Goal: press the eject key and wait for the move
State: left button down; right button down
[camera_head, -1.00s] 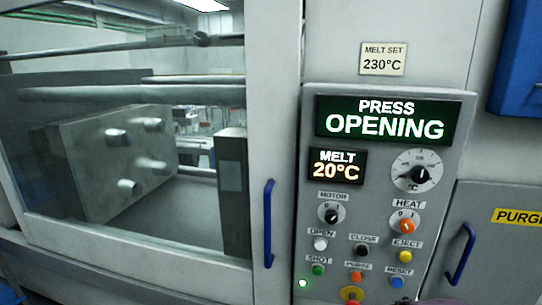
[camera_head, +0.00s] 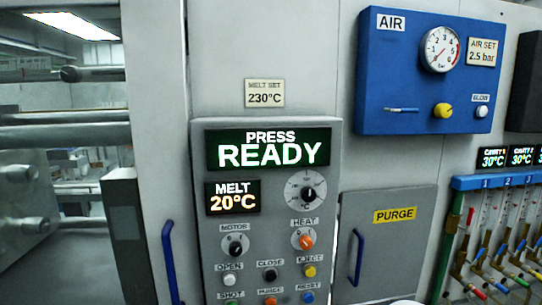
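The yellow eject key (camera_head: 310,271) sits under its EJECT label at the right of the grey control panel (camera_head: 210,245). Nothing touches it in view. The press display (camera_head: 268,149) reads "PRESS READY". The melt display (camera_head: 233,198) reads 20°C. The black close key (camera_head: 270,275) is left of the eject key, and the blue reset key (camera_head: 308,297) is below it. The mould plate (camera_head: 22,200) shows behind the window at the far left. Neither gripper can be made out in the head view.
A blue air box (camera_head: 385,75) with gauge hangs at upper right. A PURGE door (camera_head: 395,245) with a blue handle (camera_head: 357,258) is right of the panel. Coloured hoses and a blue manifold (camera_head: 462,183) stand at far right. Another blue handle (camera_head: 171,262) is left of the panel.

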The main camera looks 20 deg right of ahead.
aim_at(310, 271)
jog(key=z, duration=1.25)
